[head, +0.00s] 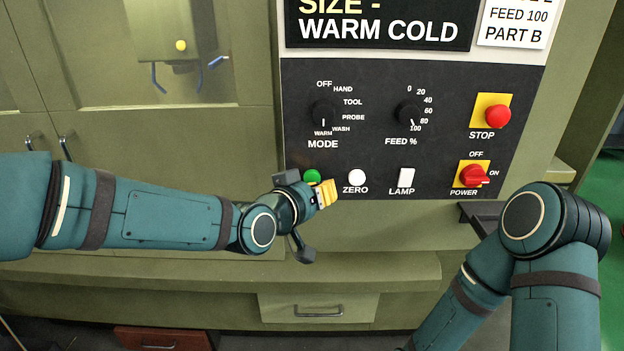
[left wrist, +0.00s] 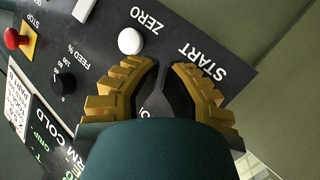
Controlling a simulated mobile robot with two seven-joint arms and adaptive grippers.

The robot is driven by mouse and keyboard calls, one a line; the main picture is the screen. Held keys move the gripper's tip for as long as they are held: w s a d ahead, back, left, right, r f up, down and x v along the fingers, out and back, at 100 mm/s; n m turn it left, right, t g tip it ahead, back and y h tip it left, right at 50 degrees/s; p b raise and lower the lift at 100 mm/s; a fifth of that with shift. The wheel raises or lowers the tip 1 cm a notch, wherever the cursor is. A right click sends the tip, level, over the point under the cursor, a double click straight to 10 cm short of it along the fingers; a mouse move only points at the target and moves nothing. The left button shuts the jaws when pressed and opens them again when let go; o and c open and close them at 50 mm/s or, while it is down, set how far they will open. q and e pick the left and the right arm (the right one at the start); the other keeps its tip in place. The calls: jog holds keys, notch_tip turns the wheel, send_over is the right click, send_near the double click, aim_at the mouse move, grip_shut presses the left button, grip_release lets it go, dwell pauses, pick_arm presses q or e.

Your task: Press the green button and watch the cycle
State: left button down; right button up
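The green button (head: 312,176) sits at the lower left of the black control panel (head: 370,100), left of the white ZERO button (head: 357,177). My left gripper (head: 330,192) is at the panel just below and right of the green button in the head view. Its yellow fingers also show in the left wrist view (left wrist: 165,72), converging at their tips; they look shut and empty. The START label (left wrist: 205,60) shows there beyond the fingers, but the green button is hidden. Whether a finger touches the button cannot be told. My right gripper is out of view.
The panel also carries the MODE knob (head: 324,114), FEED knob (head: 410,113), LAMP switch (head: 405,175), red STOP button (head: 498,116) and red POWER switch (head: 474,176). A machine ledge (head: 390,270) runs below my left gripper. My right arm is at the lower right.

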pick_arm(q)
jog(key=shift+w, duration=0.1)
jog(key=shift+w+b, duration=0.3)
jog(key=shift+b, duration=0.05)
jog(key=shift+w+r, duration=0.1)
jog(key=shift+w, duration=0.6)
dwell(1.4)
jog(key=shift+s+b, duration=0.1)
jog(key=shift+b, duration=0.25)
jog(key=shift+s+b, duration=0.4)
jog(key=shift+s, duration=0.5)
